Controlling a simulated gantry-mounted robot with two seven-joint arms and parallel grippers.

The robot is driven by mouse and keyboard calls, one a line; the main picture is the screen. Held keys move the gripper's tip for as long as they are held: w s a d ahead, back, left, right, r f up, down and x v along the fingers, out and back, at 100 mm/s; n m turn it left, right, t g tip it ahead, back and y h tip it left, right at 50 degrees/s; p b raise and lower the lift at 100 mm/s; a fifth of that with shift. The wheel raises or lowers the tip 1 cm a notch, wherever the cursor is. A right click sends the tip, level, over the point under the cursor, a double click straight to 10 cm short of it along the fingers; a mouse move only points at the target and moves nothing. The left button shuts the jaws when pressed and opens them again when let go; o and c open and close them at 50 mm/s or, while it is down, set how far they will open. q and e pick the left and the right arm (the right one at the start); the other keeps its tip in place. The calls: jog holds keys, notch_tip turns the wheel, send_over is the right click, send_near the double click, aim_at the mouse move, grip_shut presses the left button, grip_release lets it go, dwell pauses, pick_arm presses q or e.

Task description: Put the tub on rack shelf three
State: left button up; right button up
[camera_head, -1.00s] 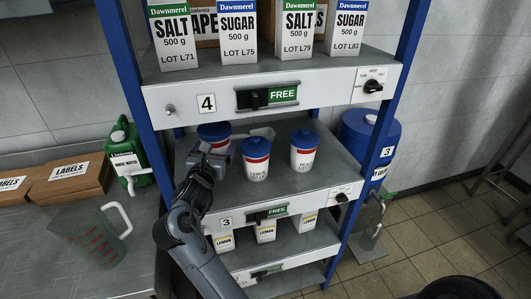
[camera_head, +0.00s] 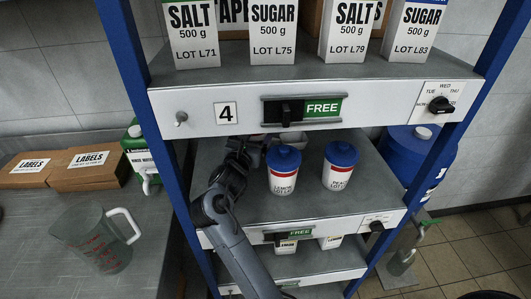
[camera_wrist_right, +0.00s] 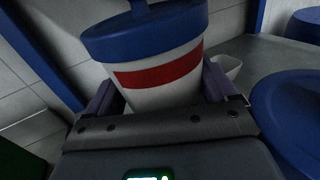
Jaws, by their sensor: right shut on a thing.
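In the right wrist view my right gripper (camera_wrist_right: 160,90) is shut around a white tub (camera_wrist_right: 165,72) with a red band and blue lid; the tub looks tilted there. In the head view my right arm reaches up to the left part of rack shelf three (camera_head: 330,205), and its gripper (camera_head: 255,148) is partly hidden under shelf four's front. The held tub is hidden there, so I cannot tell if it touches the shelf. Two similar tubs, lemon (camera_head: 284,172) and another (camera_head: 339,168), stand upright on the shelf to the right. My left gripper is not in view.
Shelf four (camera_head: 300,105) overhangs close above, with salt and sugar boxes on it. A blue lid (camera_wrist_right: 292,115) is close on the right in the wrist view. A jug (camera_head: 92,240) and label boxes (camera_head: 88,170) stand on the left bench. Shelf three's front is clear.

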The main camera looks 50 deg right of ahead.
notch_tip(320, 180, down, 2)
jog(key=shift+s+a+f, duration=0.1)
jog(key=shift+f, duration=0.05)
notch_tip(320, 180, down, 3)
jog(key=shift+r+b, duration=0.1)
jog(key=shift+b, duration=0.35)
jog(key=shift+f, duration=0.3)
jog(key=shift+f, duration=0.15)
jog(key=o, duration=1.2)
